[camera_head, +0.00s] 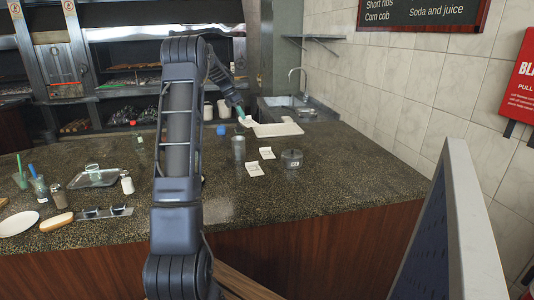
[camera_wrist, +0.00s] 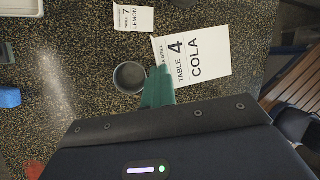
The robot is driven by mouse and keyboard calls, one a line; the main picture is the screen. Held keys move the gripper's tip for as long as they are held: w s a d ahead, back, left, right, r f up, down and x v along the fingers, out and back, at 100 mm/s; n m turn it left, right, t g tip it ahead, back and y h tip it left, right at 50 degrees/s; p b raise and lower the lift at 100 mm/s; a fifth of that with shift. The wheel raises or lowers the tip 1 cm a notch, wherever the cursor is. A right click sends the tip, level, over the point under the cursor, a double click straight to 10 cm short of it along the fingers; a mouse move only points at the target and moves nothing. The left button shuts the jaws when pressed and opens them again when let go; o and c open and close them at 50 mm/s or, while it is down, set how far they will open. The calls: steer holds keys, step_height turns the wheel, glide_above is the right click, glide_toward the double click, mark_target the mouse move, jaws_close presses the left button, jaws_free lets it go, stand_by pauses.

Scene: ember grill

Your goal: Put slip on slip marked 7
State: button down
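My gripper (camera_head: 241,113) is over the back part of the counter, its green fingers (camera_wrist: 157,88) shut on a white slip (camera_head: 247,121). In the wrist view this slip (camera_wrist: 192,58) reads "TABLE 4 COLA" and looks much larger than the other slip, so it is held above the counter. The slip marked 7 (camera_wrist: 133,18) reads "TABLE 7 LEMON" and lies flat beyond it, apart from it. In the head view two slips lie on the counter, one farther back (camera_head: 267,153) and one nearer (camera_head: 254,169); their print is too small to read.
A metal cup (camera_head: 238,147) stands left of the slips; its round rim (camera_wrist: 130,77) shows in the wrist view. A blue object (camera_head: 221,130) is nearby. The counter's right front is clear.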

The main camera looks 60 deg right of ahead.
steer(key=d+n, duration=0.1)
steer(key=d, duration=1.2)
glide_above(264, 151)
steer(key=w+a, duration=0.2)
steer(key=shift+h, duration=0.3)
step_height(264, 151, down, 20)
steer(key=shift+a+f, duration=0.1)
steer(key=shift+f, duration=0.3)
steer(key=c, duration=1.8)
jaws_free()
steer(key=shift+o, duration=0.2)
steer(key=shift+r, duration=0.45)
steer(key=v, duration=1.1)
steer(key=shift+a+r, duration=0.15)
steer(key=shift+r, duration=0.25)
